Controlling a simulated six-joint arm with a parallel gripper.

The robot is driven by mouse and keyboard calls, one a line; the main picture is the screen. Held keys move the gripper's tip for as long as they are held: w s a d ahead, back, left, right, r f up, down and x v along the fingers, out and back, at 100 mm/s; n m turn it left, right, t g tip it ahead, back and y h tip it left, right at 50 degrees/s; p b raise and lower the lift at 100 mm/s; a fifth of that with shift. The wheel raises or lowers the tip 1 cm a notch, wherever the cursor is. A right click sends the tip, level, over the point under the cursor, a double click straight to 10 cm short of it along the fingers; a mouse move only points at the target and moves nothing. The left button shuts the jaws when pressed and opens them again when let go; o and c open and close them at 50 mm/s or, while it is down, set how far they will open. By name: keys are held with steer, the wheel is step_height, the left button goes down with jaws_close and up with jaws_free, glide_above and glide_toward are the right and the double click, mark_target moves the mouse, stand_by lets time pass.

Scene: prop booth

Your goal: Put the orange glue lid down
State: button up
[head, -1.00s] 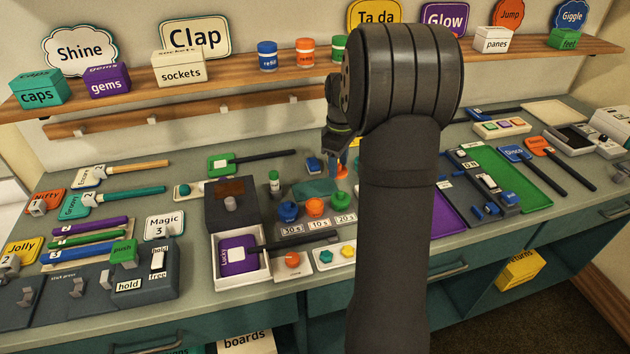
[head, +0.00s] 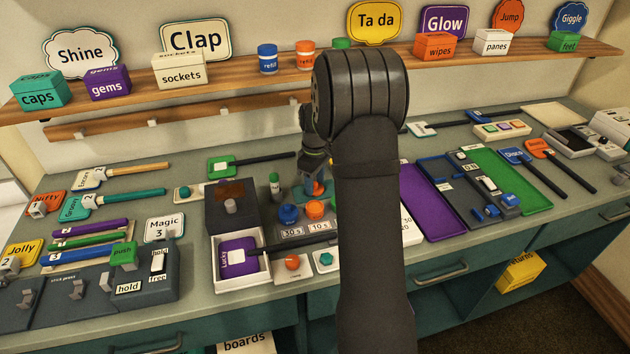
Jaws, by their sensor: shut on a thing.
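My gripper (head: 315,186) is low over the back middle of the counter, shut on the orange glue lid (head: 319,188). The lid is small and partly hidden by the fingers. It is at the small teal mat (head: 299,193), behind the row of pots; I cannot tell whether it touches the mat. An orange pot (head: 314,209) stands just in front of it at the "10 s" label, and a blue pot (head: 288,214) at the "30 s" label.
A green-capped bottle (head: 274,184) stands close left of the mat. A dark box (head: 232,196) and a white tray with a purple "Lucky" paddle (head: 238,257) are further left. My arm hides the counter right of the pots.

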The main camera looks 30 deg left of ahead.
mark_target(315, 183)
steer(key=shift+f, duration=0.1)
steer(key=o, duration=0.9)
steer(key=shift+o, duration=0.2)
step_height(315, 183, up, 12)
steer(key=shift+f, duration=4)
steer(key=shift+f, duration=0.1)
